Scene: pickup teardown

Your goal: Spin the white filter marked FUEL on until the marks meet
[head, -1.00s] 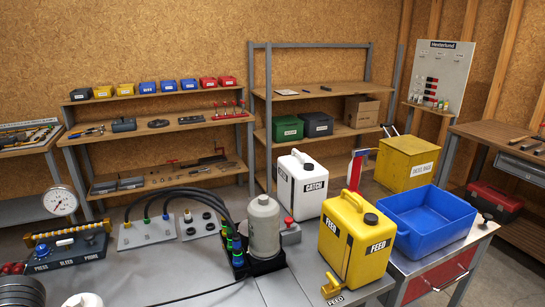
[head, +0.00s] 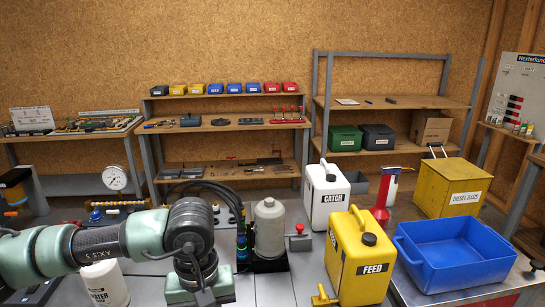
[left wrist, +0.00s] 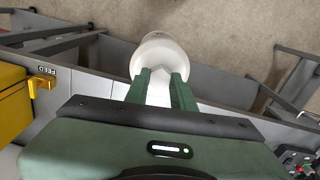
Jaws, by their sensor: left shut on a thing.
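In the left wrist view my left gripper (left wrist: 161,76) is shut on a white round filter (left wrist: 160,52), held between its green fingers. No marking on it can be read from here. In the head view the gripper's fingers and the held filter fall below the bottom edge; only my arm and wrist show. Another white filter (head: 112,286) stands at the lower left behind my arm, its label partly hidden. A grey canister (head: 269,230) stands upright on a black base, with hoses beside it. My right gripper is not in view.
Right of the canister stand a white CATCH jug (head: 325,196), a yellow FEED jug (head: 358,258) with a yellow tap (head: 322,296), and a blue tub (head: 455,252). A gauge (head: 115,178) stands behind my arm. The wrist view shows floor beyond the bench edge.

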